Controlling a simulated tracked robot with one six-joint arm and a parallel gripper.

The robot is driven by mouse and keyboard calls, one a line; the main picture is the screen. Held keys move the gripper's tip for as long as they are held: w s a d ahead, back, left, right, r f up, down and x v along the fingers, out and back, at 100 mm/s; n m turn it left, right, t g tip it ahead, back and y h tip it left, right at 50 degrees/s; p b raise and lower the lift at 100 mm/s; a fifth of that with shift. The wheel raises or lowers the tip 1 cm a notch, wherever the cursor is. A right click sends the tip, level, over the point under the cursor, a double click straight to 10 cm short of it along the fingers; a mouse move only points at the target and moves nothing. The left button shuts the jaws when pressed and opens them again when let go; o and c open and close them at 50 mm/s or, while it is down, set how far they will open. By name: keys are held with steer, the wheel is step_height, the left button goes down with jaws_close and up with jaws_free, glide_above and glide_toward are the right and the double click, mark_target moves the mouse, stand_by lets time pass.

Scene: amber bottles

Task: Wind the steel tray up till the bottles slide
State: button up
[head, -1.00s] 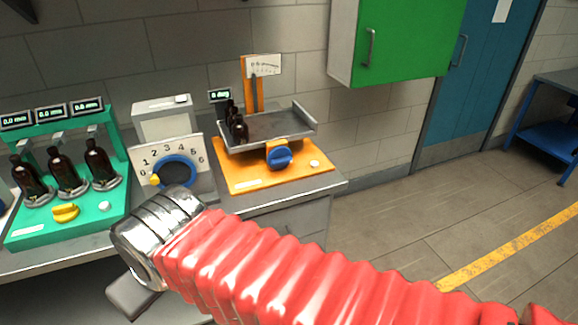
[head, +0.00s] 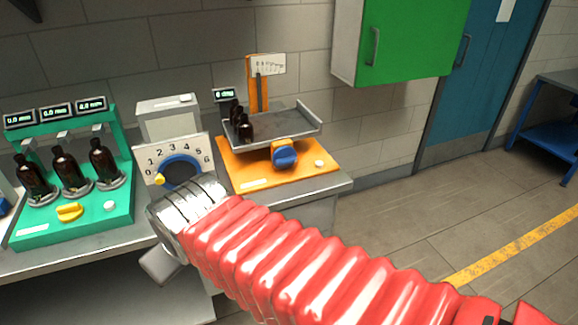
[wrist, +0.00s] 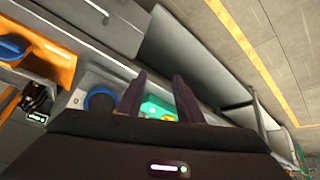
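The steel tray (head: 285,127) sits over an orange base (head: 240,174) on the bench and looks about level. Several dark amber bottles (head: 245,130) stand upright at its left end. A blue knob (head: 285,155) is on the front of the base, and a small display (head: 224,95) behind reads 0 deg. In the wrist view my gripper (wrist: 160,77) has its two dark fingers apart with nothing between them. The blue knob (wrist: 13,47) shows at that view's left edge, away from the fingers. In the head view my arm hides most of the gripper.
Left of the tray stands a dial (head: 180,168) numbered up to 6, its yellow pointer near 0. Further left is a green stand (head: 90,218) with 3 bottles and a yellow knob (head: 69,211). A green wall cabinet (head: 410,40) hangs right.

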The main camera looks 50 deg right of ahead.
steer(key=w+d+f+n+t+h, duration=0.25)
steer(key=w+d, duration=0.45)
steer(key=d, duration=0.5)
steer(key=n+t+h, duration=0.6)
steer(key=n+t, duration=0.1)
steer(key=n, duration=0.2)
glide_toward(288, 163)
steer(key=v, duration=0.5)
steer(key=shift+r+g, duration=0.25)
steer(key=shift+w, duration=0.15)
steer(key=x, duration=1.3)
steer(key=shift+w+d, duration=0.1)
steer(key=shift+w, duration=0.15)
steer(key=shift+c, duration=0.2)
jaws_close()
